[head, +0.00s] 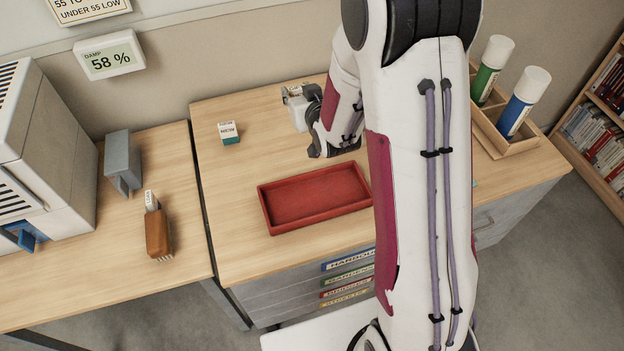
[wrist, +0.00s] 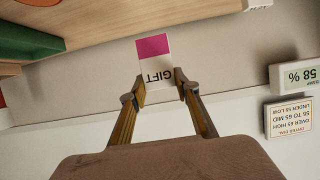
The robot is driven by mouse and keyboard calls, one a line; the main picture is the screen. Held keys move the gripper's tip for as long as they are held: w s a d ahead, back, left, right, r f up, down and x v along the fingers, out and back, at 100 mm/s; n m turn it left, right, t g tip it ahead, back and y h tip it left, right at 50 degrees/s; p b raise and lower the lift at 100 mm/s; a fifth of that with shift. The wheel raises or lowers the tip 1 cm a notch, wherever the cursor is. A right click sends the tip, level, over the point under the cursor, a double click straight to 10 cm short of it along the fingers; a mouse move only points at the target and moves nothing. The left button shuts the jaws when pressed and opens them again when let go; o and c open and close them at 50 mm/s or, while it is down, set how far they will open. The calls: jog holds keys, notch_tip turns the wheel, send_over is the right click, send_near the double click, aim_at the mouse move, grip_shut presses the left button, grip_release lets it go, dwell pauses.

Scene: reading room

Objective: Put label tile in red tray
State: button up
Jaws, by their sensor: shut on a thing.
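A pink and white label tile reading GIFT (wrist: 153,50) is between the two fingertips of my gripper (wrist: 160,88) in the wrist view. My gripper is shut on it, near the wall. In the head view my gripper (head: 292,94) is small and partly hidden by my arm, beyond the tray's far edge; I cannot make out the tile there. The red tray (head: 262,208) lies on the wooden desk, looks empty, and its right end is next to my arm. Another small tile, white and teal (head: 229,133), stands on the desk left of my gripper.
A wooden holder (head: 487,135) with a green bottle (head: 488,80) and a blue bottle (head: 520,110) stands at the right. On the left table are a brush (head: 158,235), a grey block (head: 122,160) and a white machine (head: 60,160). Desk around the tray's left is clear.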

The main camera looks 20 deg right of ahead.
jog(key=shift+s+d+r+n+y, duration=1)
jog(key=shift+d+r+y, duration=0.25)
jog(key=shift+d, duration=3.9)
jog(key=s+a+n+g+y, duration=0.4)
jog(key=s+a+n+y, duration=0.1)
jog(key=s, duration=0.4)
jog(key=s+a+f+n+g+y, duration=0.1)
jog(key=s+a+n+g+y, duration=0.3)
jog(key=s, duration=0.6)
jog(key=a+n+y, duration=0.1)
jog(key=a+n, duration=0.1)
jog(key=shift+n+g, duration=0.3)
jog(key=shift+f, duration=2.9)
jog(key=shift+f, duration=0.1)
